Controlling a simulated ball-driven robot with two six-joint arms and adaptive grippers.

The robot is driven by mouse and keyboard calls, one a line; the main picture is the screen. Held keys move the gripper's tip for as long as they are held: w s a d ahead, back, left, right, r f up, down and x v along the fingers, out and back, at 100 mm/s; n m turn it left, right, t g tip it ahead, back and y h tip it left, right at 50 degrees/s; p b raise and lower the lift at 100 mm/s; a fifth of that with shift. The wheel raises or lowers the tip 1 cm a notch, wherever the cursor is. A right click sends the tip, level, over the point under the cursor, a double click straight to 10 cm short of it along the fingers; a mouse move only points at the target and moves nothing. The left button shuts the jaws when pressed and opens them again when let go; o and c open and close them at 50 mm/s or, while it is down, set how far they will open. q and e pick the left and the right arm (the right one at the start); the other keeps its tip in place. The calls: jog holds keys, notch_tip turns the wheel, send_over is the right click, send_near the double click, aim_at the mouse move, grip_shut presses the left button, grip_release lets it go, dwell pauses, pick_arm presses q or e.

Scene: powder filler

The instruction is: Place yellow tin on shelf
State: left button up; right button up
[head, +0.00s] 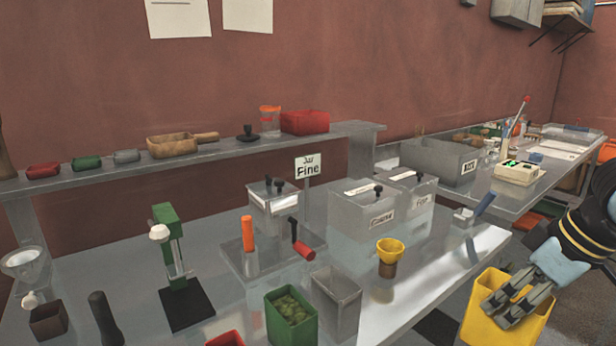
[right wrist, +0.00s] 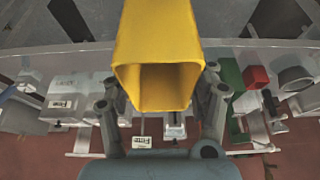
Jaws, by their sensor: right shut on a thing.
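The yellow tin (head: 500,318) is an open-topped, square-sided container at the lower right of the head view, to the right of the table edge. My right gripper (head: 512,300) is shut on it, with the fingers over its side. In the right wrist view the yellow tin (right wrist: 160,70) sits between the two fingers of the right gripper (right wrist: 163,95), and its opening shows empty. The raised grey shelf (head: 230,150) runs along the wall behind the table. My left gripper is not in view.
On the shelf stand small red (head: 43,169), green (head: 86,162) and grey (head: 126,156) tins, a wooden scoop (head: 175,145), a black stopper (head: 248,134), a cup (head: 270,121) and a red box (head: 305,122). A green tin (head: 291,318) and lidded bins (head: 365,212) crowd the table (head: 405,308).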

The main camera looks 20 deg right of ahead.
jog(key=b+x, duration=0.1)
jog(key=x, duration=0.1)
jog(key=b+x, duration=0.1)
jog(key=shift+d+f+b, duration=0.25)
jog(key=shift+f+b, duration=0.1)
jog(key=shift+f, duration=0.05)
pick_arm(q)
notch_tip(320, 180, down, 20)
jog(key=b, duration=1.6)
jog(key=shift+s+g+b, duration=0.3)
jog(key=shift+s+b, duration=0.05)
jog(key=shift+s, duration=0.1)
pick_arm(e)
notch_tip(320, 180, down, 17)
jog(key=shift+s, duration=0.25)
